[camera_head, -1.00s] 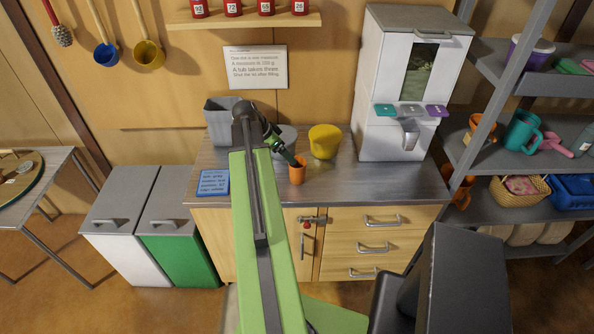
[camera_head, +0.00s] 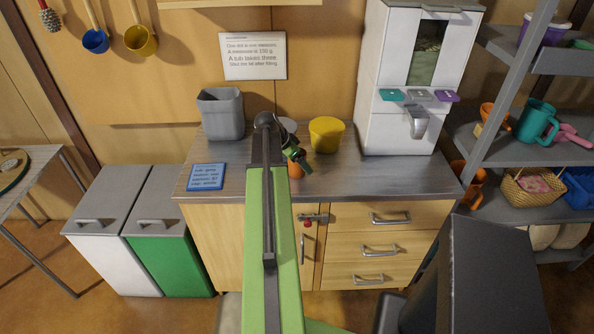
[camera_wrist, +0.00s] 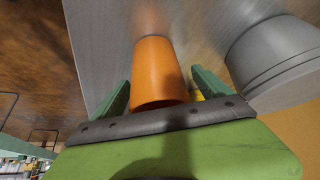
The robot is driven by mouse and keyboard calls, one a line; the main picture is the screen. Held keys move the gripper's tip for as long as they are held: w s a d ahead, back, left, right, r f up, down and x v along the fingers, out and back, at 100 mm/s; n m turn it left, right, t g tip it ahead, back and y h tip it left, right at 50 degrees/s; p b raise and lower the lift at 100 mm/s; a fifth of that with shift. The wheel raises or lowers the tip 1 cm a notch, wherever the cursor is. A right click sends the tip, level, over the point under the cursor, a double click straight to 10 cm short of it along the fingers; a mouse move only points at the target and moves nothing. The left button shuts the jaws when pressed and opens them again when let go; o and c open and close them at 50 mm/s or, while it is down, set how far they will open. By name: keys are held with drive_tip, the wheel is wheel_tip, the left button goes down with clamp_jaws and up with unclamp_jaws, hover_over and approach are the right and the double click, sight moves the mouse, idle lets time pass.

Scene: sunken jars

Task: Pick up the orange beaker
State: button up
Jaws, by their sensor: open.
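The orange beaker (camera_head: 296,173) stands on the grey counter (camera_head: 380,178), mostly covered by my gripper (camera_head: 299,159) in the head view. In the wrist view the orange beaker (camera_wrist: 155,62) lies between the two green fingers of my gripper (camera_wrist: 161,82). One finger is on each side, and the jaws are open. A narrow gap shows between each finger and the beaker. I cannot tell whether the beaker touches the palm.
A yellow tub (camera_head: 326,136) stands just behind the beaker. A grey round container (camera_wrist: 280,58) is close beside it in the wrist view. A grey bin (camera_head: 221,116), a blue note (camera_head: 206,177) and a white dispenser (camera_head: 401,130) are also on the counter. The counter's right front is clear.

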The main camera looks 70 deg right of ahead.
drive_tip(key=shift+x, duration=0.75)
drive_tip(key=shift+a+r, duration=0.1)
drive_tip(key=shift+r, duration=0.05)
drive_tip(key=c, duration=1.5)
drive_tip(key=shift+o, duration=0.2)
